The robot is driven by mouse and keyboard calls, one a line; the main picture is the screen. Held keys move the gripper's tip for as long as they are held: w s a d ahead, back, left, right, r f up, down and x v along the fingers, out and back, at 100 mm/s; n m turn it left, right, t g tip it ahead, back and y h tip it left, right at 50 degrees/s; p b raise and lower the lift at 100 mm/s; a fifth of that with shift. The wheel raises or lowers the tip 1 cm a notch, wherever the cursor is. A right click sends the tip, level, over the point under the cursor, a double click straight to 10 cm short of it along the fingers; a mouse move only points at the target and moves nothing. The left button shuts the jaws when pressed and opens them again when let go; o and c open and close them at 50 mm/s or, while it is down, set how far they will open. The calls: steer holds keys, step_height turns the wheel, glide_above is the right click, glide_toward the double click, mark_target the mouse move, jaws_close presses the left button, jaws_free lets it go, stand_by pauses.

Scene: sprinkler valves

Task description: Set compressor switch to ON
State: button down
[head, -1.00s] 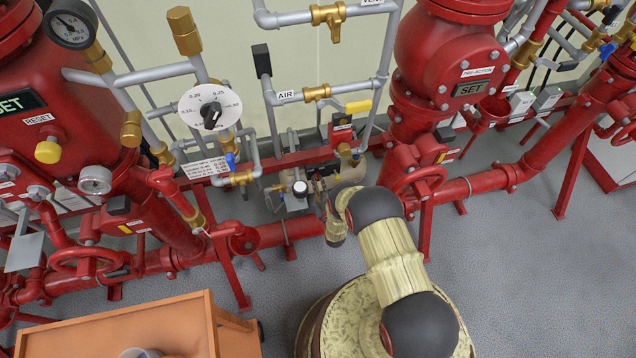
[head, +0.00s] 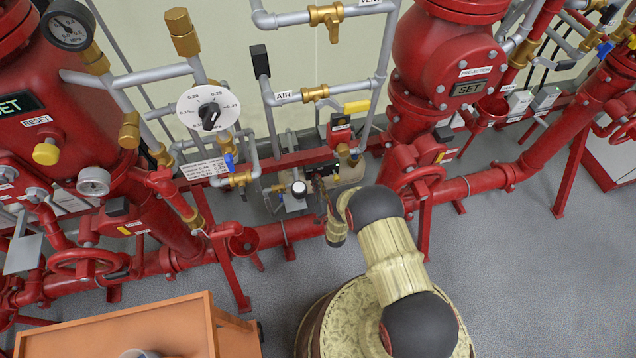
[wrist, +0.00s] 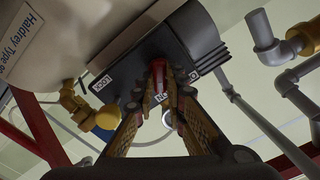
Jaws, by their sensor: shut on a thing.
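The compressor switch is a small red lever (wrist: 158,72) on the end of a dark motor housing (wrist: 195,45), seen close up in the wrist view. A LOCK label (wrist: 102,83) sits left of it; small labels right of and below it are partly hidden. My gripper (wrist: 158,90) is shut on the red lever, one orange-and-dark finger on each side. The compressor's pale tank (wrist: 70,40) is at upper left there. In the head view, my gripper (head: 322,188) is beside the compressor tank (head: 350,172); the switch cannot be made out.
A grey AIR pipe (head: 287,97) and red valve pipework (head: 405,170) stand around the compressor. Brass fittings (wrist: 75,100) and a grey pipe (wrist: 275,130) are close to my gripper. An orange cabinet (head: 130,330) is at lower left. Open grey floor (head: 530,270) lies at right.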

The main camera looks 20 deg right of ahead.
steer(key=shift+f+m, duration=0.1)
steer(key=shift+m, duration=0.9)
steer(key=c, duration=1.8)
jaws_free()
steer(key=shift+s, duration=0.1)
steer(key=s, duration=1.2)
